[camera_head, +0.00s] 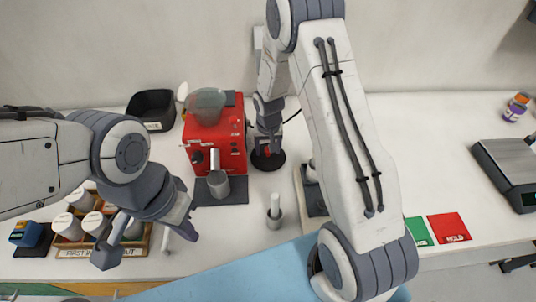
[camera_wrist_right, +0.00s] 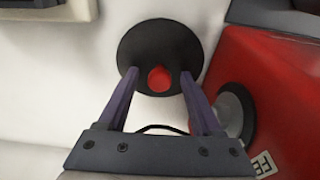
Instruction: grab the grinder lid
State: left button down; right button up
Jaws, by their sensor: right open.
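The grinder lid is a black disc with a red knob (camera_head: 267,163). It lies on the white counter just right of the red grinder (camera_head: 229,150). The lid also shows in the right wrist view (camera_wrist_right: 158,36). My right gripper (camera_head: 268,147) is above the lid, pointing down and open. In the right wrist view its two fingers (camera_wrist_right: 159,80) stand on either side of the red knob, with gaps between. I cannot tell how far the tips are above the disc. My left gripper (camera_head: 148,243) is open and empty, above the counter's front left.
A grey cup (camera_head: 218,185) stands at the grinder's front. A small cup with a white-handled tool (camera_head: 274,212) stands in front of the lid. A wooden tray with white-lidded jars (camera_head: 100,246) is at left. A scale (camera_head: 507,165) is far right.

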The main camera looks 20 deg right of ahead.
jog(key=shift+f, duration=0.25)
grip_shut()
jog(key=shift+r, duration=0.1)
